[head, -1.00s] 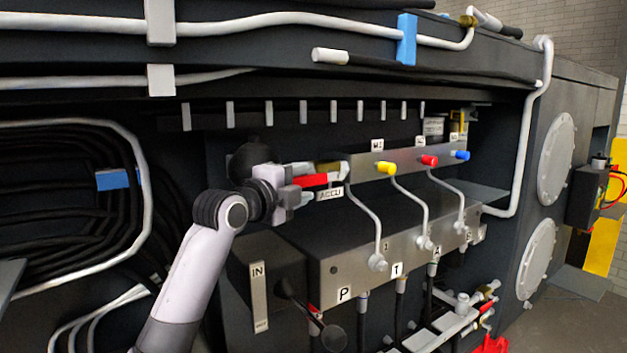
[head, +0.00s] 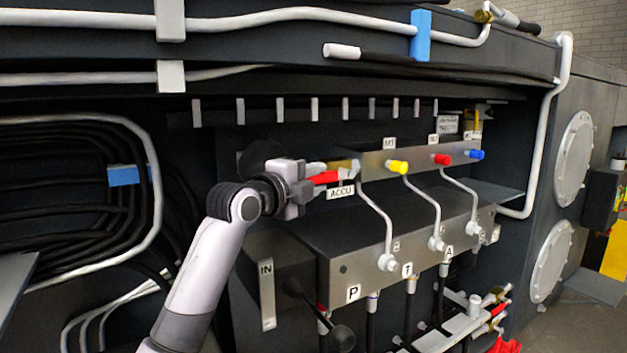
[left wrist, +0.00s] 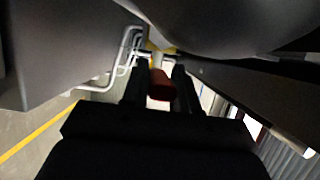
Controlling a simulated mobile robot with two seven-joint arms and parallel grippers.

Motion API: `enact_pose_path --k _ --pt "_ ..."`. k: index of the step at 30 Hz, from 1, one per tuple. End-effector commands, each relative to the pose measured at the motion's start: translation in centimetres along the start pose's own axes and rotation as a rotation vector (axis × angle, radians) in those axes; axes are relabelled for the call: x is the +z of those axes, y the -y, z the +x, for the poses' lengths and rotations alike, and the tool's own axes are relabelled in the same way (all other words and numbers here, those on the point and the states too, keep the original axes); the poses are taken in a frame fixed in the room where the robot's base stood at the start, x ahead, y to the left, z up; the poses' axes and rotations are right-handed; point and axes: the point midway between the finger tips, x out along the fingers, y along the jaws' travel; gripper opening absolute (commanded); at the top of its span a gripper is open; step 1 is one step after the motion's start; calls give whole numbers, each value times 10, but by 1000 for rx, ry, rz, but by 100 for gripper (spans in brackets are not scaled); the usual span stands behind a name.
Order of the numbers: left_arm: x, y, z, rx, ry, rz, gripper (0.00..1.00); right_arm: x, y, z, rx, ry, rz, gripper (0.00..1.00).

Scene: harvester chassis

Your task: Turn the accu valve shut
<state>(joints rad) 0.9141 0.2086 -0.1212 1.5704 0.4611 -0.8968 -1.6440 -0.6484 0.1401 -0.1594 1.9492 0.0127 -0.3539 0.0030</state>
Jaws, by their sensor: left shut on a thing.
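The accu valve has a red handle (head: 324,178) beside a brass body (head: 343,165), just above the white ACCU label (head: 341,191). My left gripper (head: 306,181) is shut on the red handle, coming in from the left. In the left wrist view the red handle (left wrist: 160,85) lies between the two dark fingers of the gripper (left wrist: 160,92). The handle points left toward the gripper in the head view. Part of the handle is hidden by the fingers. My right gripper is not in view.
Yellow (head: 398,167), red (head: 442,159) and blue (head: 476,155) caps sit on the bar to the right, with bent grey pipes below. A steel manifold block (head: 362,265) juts out under the valve. Black hoses (head: 70,210) fill the left bay.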

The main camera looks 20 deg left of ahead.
Motion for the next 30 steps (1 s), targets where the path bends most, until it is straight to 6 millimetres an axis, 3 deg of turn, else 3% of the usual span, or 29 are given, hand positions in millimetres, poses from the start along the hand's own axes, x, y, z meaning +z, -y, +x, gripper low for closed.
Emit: enact_pose_path --k 18,30 --pt "-1 35 6 354 5 149 0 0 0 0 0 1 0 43" --pt "-5 48 12 524 2 218 0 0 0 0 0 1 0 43"
